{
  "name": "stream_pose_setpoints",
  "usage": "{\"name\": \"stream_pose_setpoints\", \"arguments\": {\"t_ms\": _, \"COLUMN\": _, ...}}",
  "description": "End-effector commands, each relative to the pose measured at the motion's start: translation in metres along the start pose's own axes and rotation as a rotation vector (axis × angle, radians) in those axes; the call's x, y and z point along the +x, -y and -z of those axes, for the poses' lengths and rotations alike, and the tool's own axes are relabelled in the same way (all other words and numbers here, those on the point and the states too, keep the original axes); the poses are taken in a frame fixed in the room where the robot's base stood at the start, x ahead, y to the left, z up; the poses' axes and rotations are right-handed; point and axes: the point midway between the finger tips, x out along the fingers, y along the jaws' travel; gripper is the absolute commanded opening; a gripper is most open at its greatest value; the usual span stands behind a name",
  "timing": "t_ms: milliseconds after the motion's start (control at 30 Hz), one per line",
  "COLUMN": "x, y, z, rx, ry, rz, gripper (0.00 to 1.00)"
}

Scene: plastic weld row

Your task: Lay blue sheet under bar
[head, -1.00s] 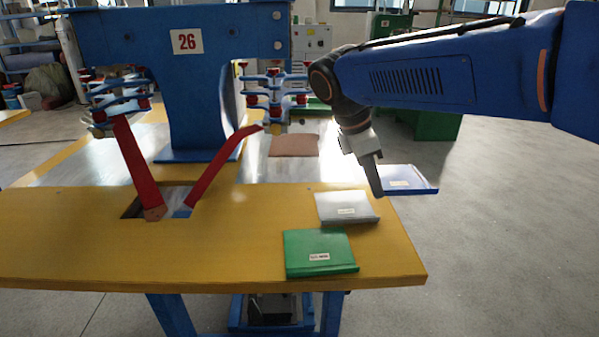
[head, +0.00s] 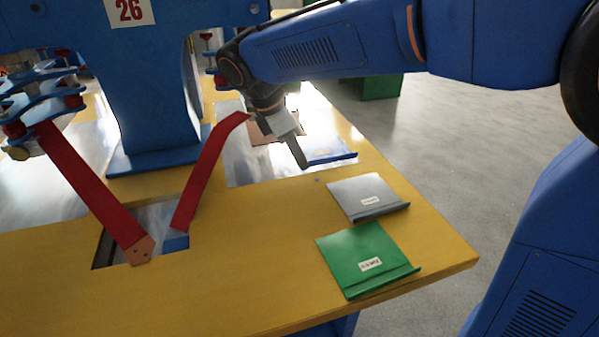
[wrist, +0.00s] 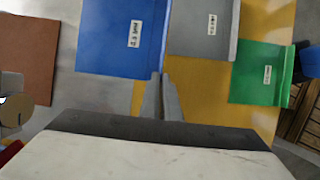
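The blue sheet (head: 332,157) has a white label and a raised lip. It is above or on the metal plate at the table's right; the gap below is unclear. My gripper (head: 304,165) is at its near left corner. In the wrist view the fingers (wrist: 160,82) are closed together at the lipped corner of the blue sheet (wrist: 115,35) and appear to pinch it. The press (head: 150,80) marked 26 stands left of my gripper. No bar is clearly identifiable; my arm covers part of the press's right head.
A grey sheet (head: 367,197) and a green sheet (head: 365,258) lie on the yellow table (head: 250,290) near its right edge. A brown sheet (head: 262,138) lies on the metal plate (head: 237,165). Two red arms (head: 92,190) (head: 207,170) slope down to a table opening.

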Motion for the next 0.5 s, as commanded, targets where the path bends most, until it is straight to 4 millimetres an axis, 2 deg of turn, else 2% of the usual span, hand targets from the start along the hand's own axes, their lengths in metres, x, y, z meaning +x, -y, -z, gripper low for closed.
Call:
{"name": "stream_pose_setpoints", "arguments": {"t_ms": 100, "x": 0.012, "y": 0.000, "z": 0.005, "rx": 0.000, "ry": 0.000, "rz": 0.000, "gripper": 0.00}}
{"name": "stream_pose_setpoints", "arguments": {"t_ms": 333, "x": 0.026, "y": 0.000, "z": 0.011, "rx": 0.000, "ry": 0.000, "rz": 0.000, "gripper": 0.00}}
{"name": "stream_pose_setpoints", "arguments": {"t_ms": 500, "x": 0.046, "y": 0.000, "z": 0.019, "rx": 0.000, "ry": 0.000, "rz": 0.000, "gripper": 0.00}}
